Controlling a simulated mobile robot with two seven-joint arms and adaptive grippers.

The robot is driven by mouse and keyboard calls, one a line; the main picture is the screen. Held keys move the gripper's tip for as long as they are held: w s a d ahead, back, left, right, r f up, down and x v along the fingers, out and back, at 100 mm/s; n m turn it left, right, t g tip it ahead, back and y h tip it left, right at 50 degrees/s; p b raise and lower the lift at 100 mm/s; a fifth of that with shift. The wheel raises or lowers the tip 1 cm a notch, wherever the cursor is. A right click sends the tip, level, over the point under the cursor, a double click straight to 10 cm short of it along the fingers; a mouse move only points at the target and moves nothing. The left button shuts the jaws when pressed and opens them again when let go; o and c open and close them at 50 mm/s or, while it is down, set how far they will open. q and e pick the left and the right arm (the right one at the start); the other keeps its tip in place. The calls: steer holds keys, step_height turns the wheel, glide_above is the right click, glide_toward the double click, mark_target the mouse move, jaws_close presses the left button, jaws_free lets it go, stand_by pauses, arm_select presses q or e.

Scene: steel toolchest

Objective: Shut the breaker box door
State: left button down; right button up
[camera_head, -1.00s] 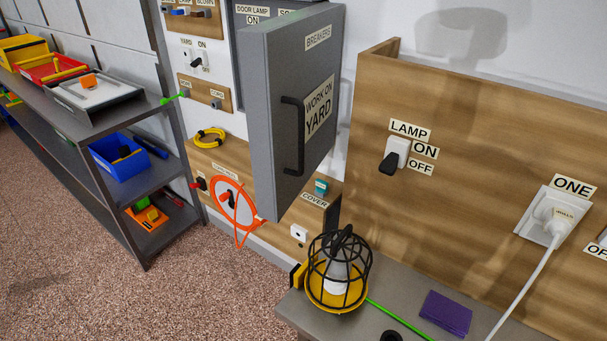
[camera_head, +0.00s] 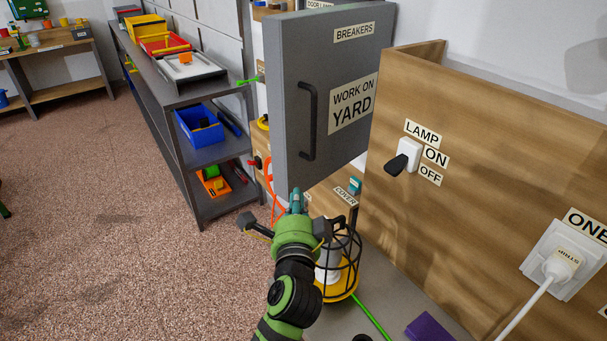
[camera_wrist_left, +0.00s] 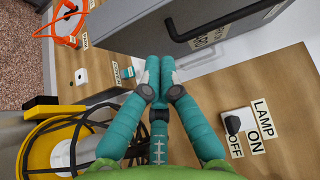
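The grey breaker box door (camera_head: 340,60) stands open in the head view, swung out from the wall. It has a dark bar handle (camera_head: 310,120) and labels reading BREAKERS and WORK ON YARD. My left gripper (camera_head: 297,195) is just below the door's lower edge, its teal fingers pointing up toward it. In the left wrist view the fingers (camera_wrist_left: 160,62) are together with nothing visible between them. The door (camera_wrist_left: 225,15) shows beyond and above them there; I cannot tell whether they touch it. The box interior is mostly hidden behind the door. My right gripper is not in view.
A caged yellow work lamp (camera_head: 340,285) stands on the bench beside my left arm. A wooden panel with a lamp switch (camera_head: 405,157) and a plugged-in socket (camera_head: 565,262) is at right. A steel shelf (camera_head: 180,100) stands at left; open floor lies before it.

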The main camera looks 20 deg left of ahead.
arm_select(q)
steer(key=p, duration=0.2)
glide_toward(297, 158)
steer(key=x, duration=0.4)
steer(key=shift+w, duration=0.2)
steer(key=shift+w+a, duration=0.2)
steer(key=shift+w, duration=0.35)
